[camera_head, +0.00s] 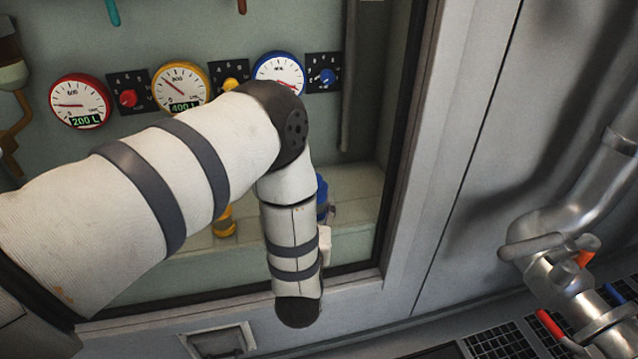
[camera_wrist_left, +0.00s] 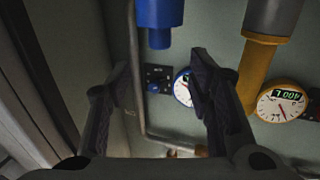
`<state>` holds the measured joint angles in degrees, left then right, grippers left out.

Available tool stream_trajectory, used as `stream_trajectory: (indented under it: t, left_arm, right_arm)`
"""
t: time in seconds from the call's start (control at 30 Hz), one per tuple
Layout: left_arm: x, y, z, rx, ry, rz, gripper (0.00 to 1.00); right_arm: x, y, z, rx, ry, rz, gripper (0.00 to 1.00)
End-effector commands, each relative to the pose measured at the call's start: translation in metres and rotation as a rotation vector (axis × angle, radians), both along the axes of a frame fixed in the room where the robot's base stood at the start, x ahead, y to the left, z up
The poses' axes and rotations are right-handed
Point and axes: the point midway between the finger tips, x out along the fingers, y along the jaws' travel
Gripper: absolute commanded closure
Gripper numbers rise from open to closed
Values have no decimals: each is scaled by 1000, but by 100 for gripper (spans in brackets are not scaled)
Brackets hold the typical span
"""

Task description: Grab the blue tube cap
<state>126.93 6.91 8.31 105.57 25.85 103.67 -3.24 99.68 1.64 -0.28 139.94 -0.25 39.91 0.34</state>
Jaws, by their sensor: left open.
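The blue tube cap (camera_head: 322,192) shows as a small strip beside my left forearm in the head view, mostly hidden by the arm. In the left wrist view, which is upside down, a blue cylinder with a narrower end (camera_wrist_left: 158,18) comes in at the top edge; I take it to be this cap. My left gripper (camera_wrist_left: 158,75) is open, with its two dark fingers apart and nothing between them. The cap lies above the fingertips in that picture, roughly in line with the gap, apart from them. My right gripper is not in view.
A yellow tube (camera_head: 224,222) stands to the left; it also shows in the wrist view (camera_wrist_left: 258,72). Red (camera_head: 80,101), yellow (camera_head: 181,86) and blue gauges (camera_head: 279,70) with knobs line the back wall. The bay's frame (camera_head: 405,150) bounds the right. Metal pipework (camera_head: 570,235) stands far right.

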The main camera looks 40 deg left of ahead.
Motion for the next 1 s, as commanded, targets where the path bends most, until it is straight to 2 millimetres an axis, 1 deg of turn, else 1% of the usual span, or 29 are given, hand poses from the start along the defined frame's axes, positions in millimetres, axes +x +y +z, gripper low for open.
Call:
stream_trajectory:
  t: [0.03,0.1,0.27,0.4,0.5,0.6,0.73,0.77,0.8,0.87,0.9,0.97,1.0]
  left_arm:
    - [9,7,-1,1,-2,2,53]
    - [20,13,-2,1,0,2,53]
    - [38,24,-3,2,1,1,53]
    - [61,38,-10,1,1,0,53]
    - [73,45,-9,1,3,0,53]
    - [76,47,-8,0,4,-1,53]
    - [76,46,-8,0,4,-1,53]
    - [76,46,-8,0,4,-1,55]
    - [76,46,-8,0,4,-1,64]
    - [76,46,-8,0,4,-1,78]
    - [76,46,-8,0,4,-1,87]
    - [76,46,-8,0,4,-1,100]
    - [76,46,-8,0,4,-1,100]
  right_arm:
    - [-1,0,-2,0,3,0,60]
    - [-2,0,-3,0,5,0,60]
    - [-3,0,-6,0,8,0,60]
    - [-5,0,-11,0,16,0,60]
    - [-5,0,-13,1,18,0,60]
    - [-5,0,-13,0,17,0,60]
    - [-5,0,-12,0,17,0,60]
    - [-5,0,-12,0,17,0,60]
    - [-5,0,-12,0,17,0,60]
    - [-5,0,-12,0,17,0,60]
    - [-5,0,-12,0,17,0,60]
    - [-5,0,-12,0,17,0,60]
    - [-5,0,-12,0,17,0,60]
